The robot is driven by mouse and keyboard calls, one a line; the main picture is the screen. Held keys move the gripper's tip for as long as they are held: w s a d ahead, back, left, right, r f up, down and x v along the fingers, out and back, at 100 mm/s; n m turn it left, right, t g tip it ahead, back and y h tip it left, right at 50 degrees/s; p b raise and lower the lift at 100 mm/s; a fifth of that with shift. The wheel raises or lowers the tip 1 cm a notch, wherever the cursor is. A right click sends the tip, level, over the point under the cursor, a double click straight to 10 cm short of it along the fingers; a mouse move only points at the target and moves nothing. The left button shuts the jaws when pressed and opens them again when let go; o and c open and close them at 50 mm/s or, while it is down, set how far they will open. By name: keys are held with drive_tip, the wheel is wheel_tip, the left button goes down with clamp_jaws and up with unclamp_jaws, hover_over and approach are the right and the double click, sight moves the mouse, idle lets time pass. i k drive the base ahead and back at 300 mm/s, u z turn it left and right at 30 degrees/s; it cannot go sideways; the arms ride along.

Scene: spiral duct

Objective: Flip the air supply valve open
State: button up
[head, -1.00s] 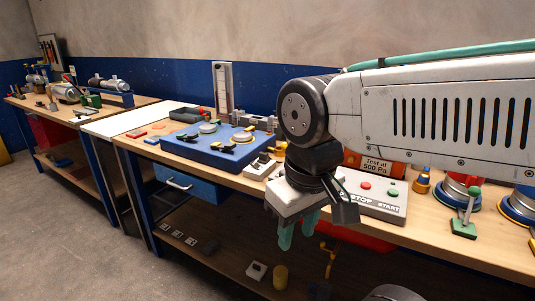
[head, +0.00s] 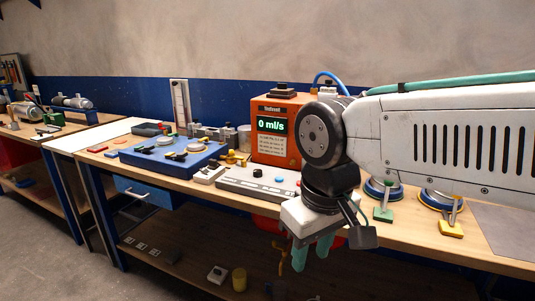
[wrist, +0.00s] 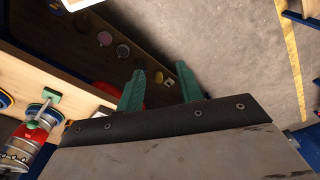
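My gripper (head: 312,250) hangs in front of the workbench's front edge, with its two teal fingers pointing down, apart and empty. The fingers also show in the wrist view (wrist: 160,86), over the lower shelf and the floor. A brass-yellow fitting (head: 235,158), perhaps the air supply valve, sits on the bench between the blue panel (head: 172,154) and the orange tester (head: 277,130). I cannot tell for certain which part is the valve or how its handle stands. The tester reads "0 ml/s". My gripper is apart from all of these, to their right and nearer.
A grey button box (head: 258,182) lies in front of the tester. Green (head: 383,214) and yellow (head: 451,229) handled clamps stand on the bench to the right. The lower shelf (head: 200,265) holds several small items. Open floor (wrist: 235,70) lies in front of the bench.

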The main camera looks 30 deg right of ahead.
sight(232, 152)
drive_tip(key=z, duration=0.35)
drive_tip(key=i, duration=1)
drive_tip(key=k, duration=1.15)
drive_tip(key=u, duration=0.5)
drive_tip(key=i, duration=1.65)
drive_tip(key=z, duration=0.5)
